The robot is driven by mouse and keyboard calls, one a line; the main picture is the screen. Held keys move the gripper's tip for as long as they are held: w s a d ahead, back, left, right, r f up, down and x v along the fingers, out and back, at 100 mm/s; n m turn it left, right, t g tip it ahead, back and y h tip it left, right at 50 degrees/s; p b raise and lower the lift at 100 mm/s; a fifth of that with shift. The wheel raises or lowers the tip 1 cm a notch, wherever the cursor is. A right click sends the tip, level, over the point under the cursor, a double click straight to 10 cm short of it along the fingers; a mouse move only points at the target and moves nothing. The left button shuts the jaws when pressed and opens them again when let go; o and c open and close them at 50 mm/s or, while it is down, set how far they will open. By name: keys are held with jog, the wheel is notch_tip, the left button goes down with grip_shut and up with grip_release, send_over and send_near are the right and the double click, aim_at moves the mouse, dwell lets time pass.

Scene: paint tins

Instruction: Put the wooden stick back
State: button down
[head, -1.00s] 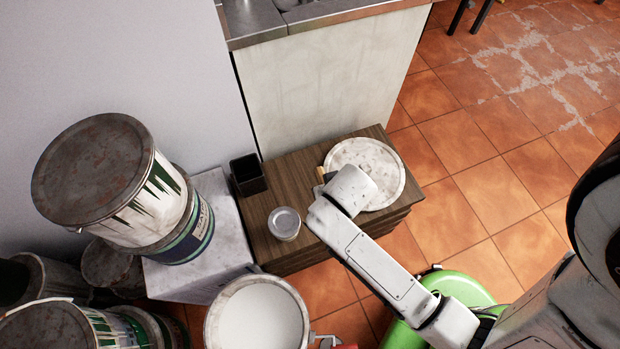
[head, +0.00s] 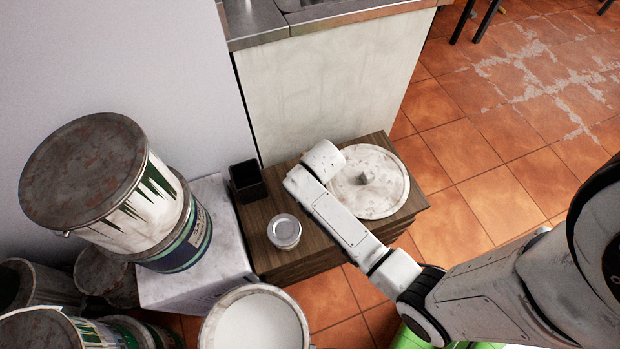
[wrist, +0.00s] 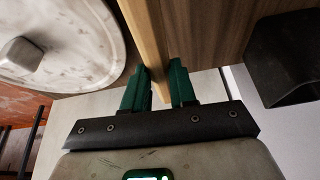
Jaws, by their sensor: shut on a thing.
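The wooden stick (wrist: 150,38) is a pale flat strip in the wrist view. My gripper (wrist: 163,78) has green fingers shut on it, and the stick runs from between them to the top edge of the picture. A black square open-topped cup (head: 247,181) stands at the left back of a wooden cabinet top (head: 262,212). The cup also shows at the right in the wrist view (wrist: 292,60), apart from the stick. In the head view my arm hides the gripper and the stick.
A round whitish lid with a knob (head: 392,190) lies right of my arm on the cabinet. A small lidded jar (head: 284,231) stands in front of the cup. Paint tins (head: 98,170) are stacked at left, and an open white tin (head: 255,325) is at the front.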

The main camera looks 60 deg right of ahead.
jog(key=shift+w+d+f, duration=0.2)
jog(key=shift+w+f, duration=0.15)
jog(key=shift+f, duration=0.2)
jog(key=shift+b+x, duration=0.55)
jog(key=shift+x, duration=0.65)
jog(key=shift+f, duration=0.55)
jog(key=shift+f, duration=0.15)
jog(key=c, duration=0.9)
grip_release()
